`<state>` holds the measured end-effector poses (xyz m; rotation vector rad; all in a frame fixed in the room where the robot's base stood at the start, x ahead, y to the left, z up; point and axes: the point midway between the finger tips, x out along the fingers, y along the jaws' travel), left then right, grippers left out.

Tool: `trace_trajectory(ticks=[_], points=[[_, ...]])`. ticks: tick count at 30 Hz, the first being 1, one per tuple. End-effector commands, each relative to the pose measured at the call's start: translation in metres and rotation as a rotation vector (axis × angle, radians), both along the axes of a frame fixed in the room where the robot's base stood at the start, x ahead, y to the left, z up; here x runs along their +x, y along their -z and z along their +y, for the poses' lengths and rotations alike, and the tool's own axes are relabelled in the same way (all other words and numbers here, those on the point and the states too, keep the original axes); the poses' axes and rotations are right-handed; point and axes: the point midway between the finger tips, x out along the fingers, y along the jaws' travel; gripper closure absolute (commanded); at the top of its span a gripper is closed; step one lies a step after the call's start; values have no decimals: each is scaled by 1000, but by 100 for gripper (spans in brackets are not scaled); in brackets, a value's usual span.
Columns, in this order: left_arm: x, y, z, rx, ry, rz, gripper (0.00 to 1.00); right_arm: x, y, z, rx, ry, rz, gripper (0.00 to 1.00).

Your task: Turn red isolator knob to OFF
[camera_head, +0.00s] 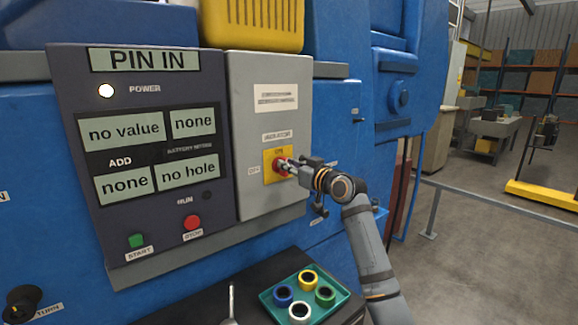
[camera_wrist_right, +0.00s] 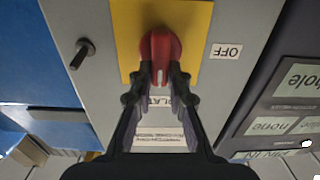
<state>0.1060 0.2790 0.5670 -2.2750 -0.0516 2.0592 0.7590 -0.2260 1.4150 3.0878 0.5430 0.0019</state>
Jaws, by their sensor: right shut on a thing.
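The red isolator knob (camera_head: 280,168) sits on a yellow plate (camera_head: 269,171) on the grey isolator box (camera_head: 257,103). In the wrist view, the knob (camera_wrist_right: 161,50) stands upright in the picture, its white mark toward the gripper side. My right gripper (camera_head: 287,167) reaches it from the right, and its two fingers (camera_wrist_right: 165,77) are closed on the knob's sides. The OFF label (camera_wrist_right: 226,51) is beside the yellow plate, at right in the upside-down wrist view and at left in the head view (camera_head: 254,170). My left gripper is not in view.
The dark control panel (camera_head: 120,100) with display fields and START and STOP buttons is left of the box. Below is a teal tray (camera_head: 265,296) with several coloured rings. A black knob (camera_wrist_right: 82,53) juts from the box side. A railing (camera_head: 480,205) stands at right.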

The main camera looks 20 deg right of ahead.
Motion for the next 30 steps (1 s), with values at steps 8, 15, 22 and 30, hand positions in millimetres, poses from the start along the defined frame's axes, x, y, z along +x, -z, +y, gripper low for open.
trace_trajectory(ticks=[8,15,22,30], points=[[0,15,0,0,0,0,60,0,4,2,-97,0,-35,100],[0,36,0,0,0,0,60,-2,5,5,-282,-1,-103,100],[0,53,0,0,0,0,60,-3,6,7,-489,0,-177,100],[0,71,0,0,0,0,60,-3,8,10,-731,0,-264,100]])
